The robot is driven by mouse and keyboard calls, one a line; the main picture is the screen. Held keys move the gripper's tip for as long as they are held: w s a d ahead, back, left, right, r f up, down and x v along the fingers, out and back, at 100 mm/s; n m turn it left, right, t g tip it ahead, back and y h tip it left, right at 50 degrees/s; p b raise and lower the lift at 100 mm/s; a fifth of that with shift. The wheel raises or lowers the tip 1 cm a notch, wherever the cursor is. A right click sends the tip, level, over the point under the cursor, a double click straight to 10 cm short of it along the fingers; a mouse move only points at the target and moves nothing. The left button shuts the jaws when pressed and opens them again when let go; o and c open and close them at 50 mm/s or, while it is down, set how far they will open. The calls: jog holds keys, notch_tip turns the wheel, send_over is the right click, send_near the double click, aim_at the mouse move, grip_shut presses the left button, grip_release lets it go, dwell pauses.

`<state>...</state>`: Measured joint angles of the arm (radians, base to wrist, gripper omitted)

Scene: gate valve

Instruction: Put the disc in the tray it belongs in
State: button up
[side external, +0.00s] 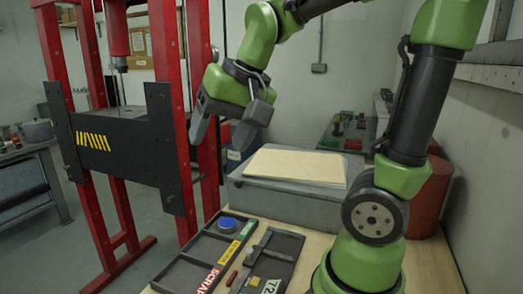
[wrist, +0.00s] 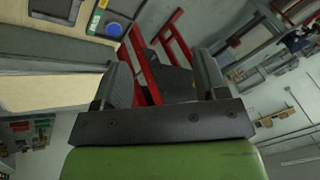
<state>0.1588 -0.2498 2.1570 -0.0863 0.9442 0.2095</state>
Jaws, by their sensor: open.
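A blue disc (side external: 227,224) lies in the back part of the dark left tray (side external: 183,272), near a strip with yellow, green and red labels, one reading SCRAP. The disc also shows in the wrist view (wrist: 113,29), near the top edge. A second dark tray (side external: 290,241) lies just right of the strip, with some small items in it and a white label at its front. My gripper (side external: 221,128) is raised well above the trays, with its jaws apart and nothing between them. Both fingers show in the wrist view (wrist: 163,80).
A grey box with a pale board (side external: 295,166) on top stands behind the trays. A red press frame (side external: 165,60) with a dark crossbeam (side external: 120,140) stands to the left. A red cylinder (side external: 430,198) stands at the right. The air around my gripper looks clear.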

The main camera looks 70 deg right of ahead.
jog(key=s+a+n+t+y, duration=0.1)
jog(key=s+a+n, duration=0.3)
jog(key=s, duration=0.4)
jog(key=shift+s+a+t, duration=0.25)
jog(key=shift+s+t, duration=0.05)
jog(key=shift+t, duration=0.2)
dwell(0.7)
